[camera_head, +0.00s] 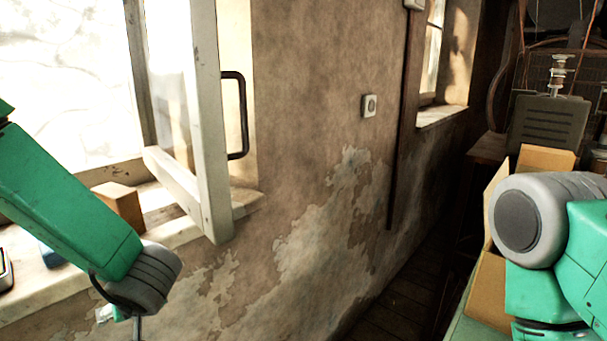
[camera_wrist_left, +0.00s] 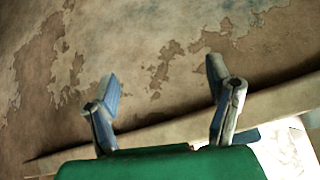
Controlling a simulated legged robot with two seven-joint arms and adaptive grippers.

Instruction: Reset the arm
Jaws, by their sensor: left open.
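My left arm (camera_head: 70,200) is green with a grey wrist joint and reaches in from the left, in front of the window sill. Only a small part of its gripper shows at the bottom edge of the head view. In the left wrist view my left gripper (camera_wrist_left: 163,85) has its two blue-grey fingers wide apart. Nothing is between them; the peeling wall lies beyond. My right arm (camera_head: 560,240) shows as a grey joint and green links at the right edge. Its gripper is outside both views.
An open window sash (camera_head: 205,120) with a dark handle (camera_head: 238,115) juts into the room. A wooden block (camera_head: 120,207) stands on the sill (camera_head: 45,290). A switch (camera_head: 369,105) is on the wall. A cardboard box (camera_head: 487,290) is behind my right arm. Floor (camera_head: 400,300) shows between.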

